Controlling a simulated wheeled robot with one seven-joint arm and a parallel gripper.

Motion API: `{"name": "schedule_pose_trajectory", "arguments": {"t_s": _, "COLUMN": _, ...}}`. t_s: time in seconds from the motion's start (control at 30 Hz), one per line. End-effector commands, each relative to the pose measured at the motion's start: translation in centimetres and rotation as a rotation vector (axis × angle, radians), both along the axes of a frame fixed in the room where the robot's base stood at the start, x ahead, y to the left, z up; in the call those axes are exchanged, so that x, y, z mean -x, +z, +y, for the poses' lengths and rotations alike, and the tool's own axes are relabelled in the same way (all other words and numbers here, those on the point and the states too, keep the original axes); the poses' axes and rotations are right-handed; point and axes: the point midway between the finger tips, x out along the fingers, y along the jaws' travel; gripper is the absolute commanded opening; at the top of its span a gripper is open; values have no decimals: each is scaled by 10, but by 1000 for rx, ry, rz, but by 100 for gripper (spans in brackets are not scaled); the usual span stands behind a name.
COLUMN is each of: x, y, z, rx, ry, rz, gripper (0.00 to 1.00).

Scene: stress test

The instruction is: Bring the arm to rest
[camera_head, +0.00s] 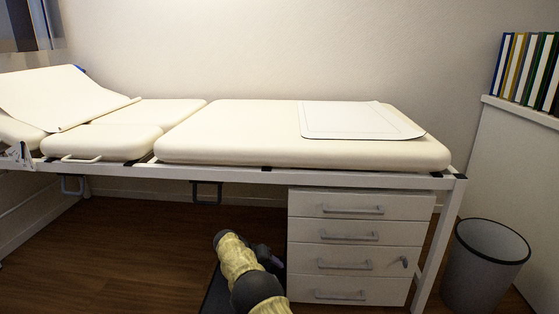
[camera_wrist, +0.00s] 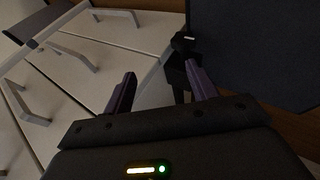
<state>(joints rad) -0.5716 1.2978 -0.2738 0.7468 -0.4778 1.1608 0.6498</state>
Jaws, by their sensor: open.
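My gripper (camera_wrist: 160,72) shows in the wrist view with its two dark fingers spread apart and nothing visible between them. The white drawer cabinet (camera_wrist: 75,75) lies just beyond the fingers, to the left and top of that view. In the head view my arm (camera_head: 240,262), with pale yellow sleeves and dark joints, is folded low at the bottom middle. It is in front of the examination couch and beside the cabinet's left edge. The gripper itself cannot be made out clearly in the head view.
The drawer cabinet (camera_head: 345,228) stands under the right end of the padded couch (camera_head: 290,150), with protruding handles. A grey waste bin (camera_head: 484,270) stands at the right, by a white shelf unit (camera_head: 508,175) with binders. Wooden floor (camera_head: 110,255) is open at the left.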

Motion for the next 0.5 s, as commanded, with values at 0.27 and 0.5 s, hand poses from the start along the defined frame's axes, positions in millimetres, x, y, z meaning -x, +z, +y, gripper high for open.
{"name": "schedule_pose_trajectory", "arguments": {"t_s": 0.27, "x": 25, "y": 104, "z": -68, "rx": -155, "ry": -28, "rz": 101, "gripper": 58}}
{"name": "schedule_pose_trajectory", "arguments": {"t_s": 0.5, "x": 71, "y": 180, "z": -115, "rx": -293, "ry": -28, "rz": 151, "gripper": 58}}
